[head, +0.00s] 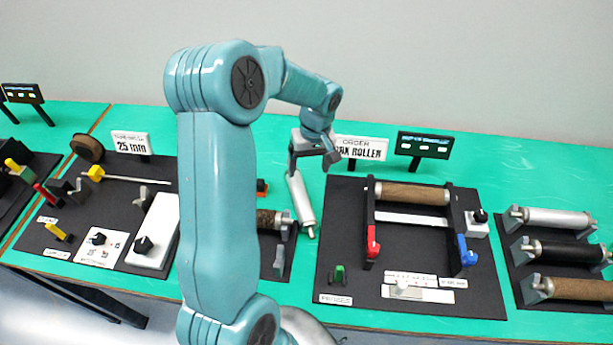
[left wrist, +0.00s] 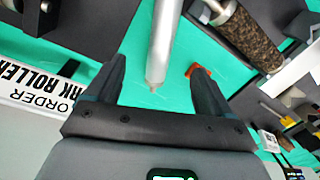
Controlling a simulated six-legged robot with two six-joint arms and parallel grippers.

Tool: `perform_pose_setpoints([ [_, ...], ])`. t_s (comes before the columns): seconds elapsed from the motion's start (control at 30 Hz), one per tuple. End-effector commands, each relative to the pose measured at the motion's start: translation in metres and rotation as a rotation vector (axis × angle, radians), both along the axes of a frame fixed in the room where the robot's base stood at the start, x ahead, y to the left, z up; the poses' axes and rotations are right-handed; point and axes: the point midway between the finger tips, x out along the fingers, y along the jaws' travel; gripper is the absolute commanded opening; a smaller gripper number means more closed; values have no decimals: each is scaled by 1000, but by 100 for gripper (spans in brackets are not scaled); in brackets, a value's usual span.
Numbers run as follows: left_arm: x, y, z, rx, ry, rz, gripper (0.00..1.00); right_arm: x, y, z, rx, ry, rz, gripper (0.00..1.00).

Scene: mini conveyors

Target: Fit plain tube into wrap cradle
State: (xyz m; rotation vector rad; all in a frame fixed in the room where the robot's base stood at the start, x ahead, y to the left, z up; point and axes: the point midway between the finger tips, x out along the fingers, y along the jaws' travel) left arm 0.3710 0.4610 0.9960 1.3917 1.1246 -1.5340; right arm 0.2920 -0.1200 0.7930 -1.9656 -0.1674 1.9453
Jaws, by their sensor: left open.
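A plain silver tube (head: 302,205) with narrow end pins lies in the green gap between two dark boards. It also shows in the left wrist view (left wrist: 163,40). My left gripper (head: 314,163) is open at the tube's far end. In the left wrist view its fingers (left wrist: 158,68) stand either side of the tube's near tip, with clear gaps. A frame (head: 368,215) with red and blue levers holds a brown roller (head: 412,194). Grey brackets (head: 280,262) stand by a speckled cork roller (head: 268,218), partly behind my arm. I cannot tell which is the wrap cradle.
A rack at the right holds a silver roller (head: 553,218), a black roller (head: 563,251) and a brown roller (head: 580,289). An order sign (head: 360,148) and a dark display (head: 423,145) stand behind the middle board. An orange piece (left wrist: 200,71) lies near the gripper.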

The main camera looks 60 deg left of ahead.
Motion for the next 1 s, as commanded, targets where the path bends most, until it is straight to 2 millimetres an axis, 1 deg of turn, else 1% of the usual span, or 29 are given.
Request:
perform_pose_setpoints([
  [0.03, -7, 3, 22, -9, -27, 8, 82, 0, 0, 29, 0, -1, 0, 43],
  [0.1, -12, 6, 25, -17, -66, 10, 82, 0, 0, 41, 0, 0, 0, 43],
  [0.2, -15, 8, 22, -21, -99, 11, 82, 0, 0, 45, 0, 0, 0, 43],
  [0.27, -16, 8, 13, -21, -107, 10, 82, 0, 0, 41, 0, 0, 0, 43],
  [0.37, -16, 7, -12, -23, -106, 9, 82, 0, 0, 29, 0, 0, 0, 43],
  [0.4, -16, 8, -24, -22, -106, 9, 82, 0, 0, 21, 0, 0, 0, 43],
  [0.5, -16, 8, -50, -21, -107, 9, 82, 0, 0, 5, 0, 1, 0, 43],
  [0.6, -16, 8, -71, -21, -108, 10, 82, 0, 0, -7, 0, 1, 0, 43],
  [0.7, -16, 8, -85, -21, -108, 9, 82, 0, 0, -14, 0, 1, 0, 43],
  [0.93, -16, 8, -96, -20, -108, 9, 82, 0, 0, -18, 0, 0, 0, 43],
  [1.0, -17, 8, -103, -20, -107, 10, 82, 0, 0, -22, 0, 0, 0, 43],
])
